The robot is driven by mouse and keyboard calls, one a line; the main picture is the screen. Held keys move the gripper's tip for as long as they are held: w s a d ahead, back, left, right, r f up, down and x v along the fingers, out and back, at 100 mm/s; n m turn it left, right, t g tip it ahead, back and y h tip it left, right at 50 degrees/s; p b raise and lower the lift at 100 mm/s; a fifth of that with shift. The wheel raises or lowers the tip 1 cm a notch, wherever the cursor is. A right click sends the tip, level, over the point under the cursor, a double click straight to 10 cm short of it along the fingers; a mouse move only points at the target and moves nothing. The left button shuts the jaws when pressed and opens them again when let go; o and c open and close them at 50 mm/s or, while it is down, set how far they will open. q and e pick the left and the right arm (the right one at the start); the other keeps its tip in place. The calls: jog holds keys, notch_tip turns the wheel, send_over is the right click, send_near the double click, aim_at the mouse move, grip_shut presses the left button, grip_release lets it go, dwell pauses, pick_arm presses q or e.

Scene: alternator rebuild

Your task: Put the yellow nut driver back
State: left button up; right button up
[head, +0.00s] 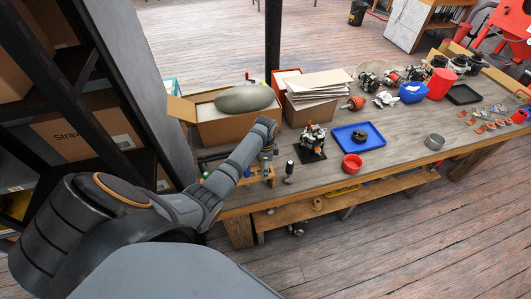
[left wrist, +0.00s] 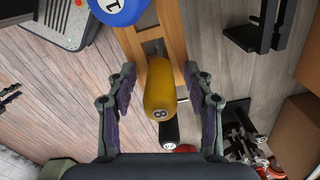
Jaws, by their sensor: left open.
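The yellow nut driver (left wrist: 160,88), marked 8 on its handle end, shows in the left wrist view in front of the wooden rack (left wrist: 174,30). My left gripper (left wrist: 160,72) is open, with one finger on each side of the yellow handle and a gap visible on both sides. Whether the driver's shaft sits in the rack is hidden. In the head view my left gripper (head: 267,153) is over the rack (head: 257,179) at the bench's near left; the yellow handle cannot be made out there. My right gripper is not in view.
A blue handle (left wrist: 118,8) and a black handle (left wrist: 168,129) flank the yellow one. A black-handled tool (head: 289,170) stands right of the rack. Beyond are a cardboard box (head: 215,128), an alternator part (head: 313,140), a blue tray (head: 374,143) and a red bowl (head: 352,163).

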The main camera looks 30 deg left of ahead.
pick_arm(q)
jog(key=shift+r, duration=0.1)
notch_tip(320, 180, up, 12)
jog(key=shift+f, duration=0.1)
notch_tip(320, 180, up, 4)
jog(key=p, duration=0.3)
jog(key=shift+p, duration=0.4)
